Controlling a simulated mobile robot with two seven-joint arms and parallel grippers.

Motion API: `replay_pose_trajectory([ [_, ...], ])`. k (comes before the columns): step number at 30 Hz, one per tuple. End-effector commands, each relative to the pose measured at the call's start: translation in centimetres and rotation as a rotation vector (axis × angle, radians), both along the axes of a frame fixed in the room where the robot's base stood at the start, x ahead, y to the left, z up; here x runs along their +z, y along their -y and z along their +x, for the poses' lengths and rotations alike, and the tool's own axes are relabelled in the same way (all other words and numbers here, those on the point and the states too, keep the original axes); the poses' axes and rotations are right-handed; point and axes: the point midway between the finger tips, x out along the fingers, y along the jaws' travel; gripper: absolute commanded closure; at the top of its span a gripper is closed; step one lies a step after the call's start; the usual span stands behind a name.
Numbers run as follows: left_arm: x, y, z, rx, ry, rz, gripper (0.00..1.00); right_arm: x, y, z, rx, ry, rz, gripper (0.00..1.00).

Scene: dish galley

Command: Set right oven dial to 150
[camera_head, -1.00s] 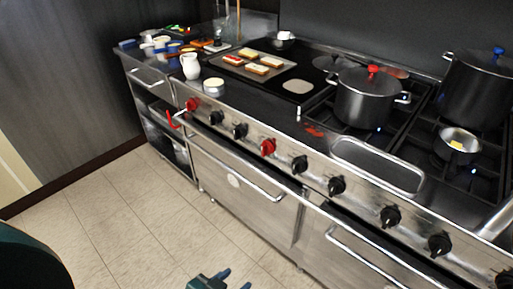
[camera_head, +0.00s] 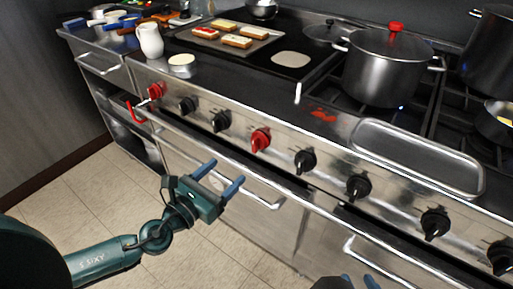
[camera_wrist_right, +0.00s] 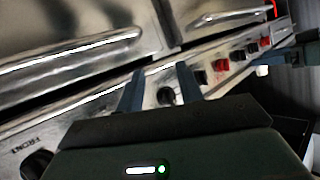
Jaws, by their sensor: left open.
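The range front carries a row of dials, most black and two red. One red dial (camera_head: 260,139) is near the middle of the panel, and the other red dial (camera_head: 155,91) is at its left end. I cannot read any setting on them. My left gripper (camera_head: 220,178) is open and empty, in front of the left oven door, below and left of the middle red dial. My right gripper (camera_head: 357,283) shows only its fingertips at the bottom edge. In the right wrist view its fingers (camera_wrist_right: 160,88) are apart, with a black dial (camera_wrist_right: 165,96) seen between them, apparently farther off.
Oven door handles (camera_head: 228,170) and a long front rail stick out below the dials. A steel pot (camera_head: 385,72) stands on the burners. A tray of toasts (camera_head: 205,43) and a white jug (camera_head: 149,40) are on top. Floor at left is open.

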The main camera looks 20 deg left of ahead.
Motion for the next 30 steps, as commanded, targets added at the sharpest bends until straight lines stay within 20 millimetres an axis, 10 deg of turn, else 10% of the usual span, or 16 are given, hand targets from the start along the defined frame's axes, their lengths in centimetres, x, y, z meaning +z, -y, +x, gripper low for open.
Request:
replay_pose_trajectory([
  [15,0.2,3.5,9.4,0.001,-0.002,-0.010,0.32,-0.4,-0.6,0.0,0.014,-0.059,0.002,0.64],
  [30,0.1,4.2,11.3,0.001,-0.004,-0.009,0.32,-0.2,-0.7,0.6,0.015,-0.047,0.004,0.64],
])
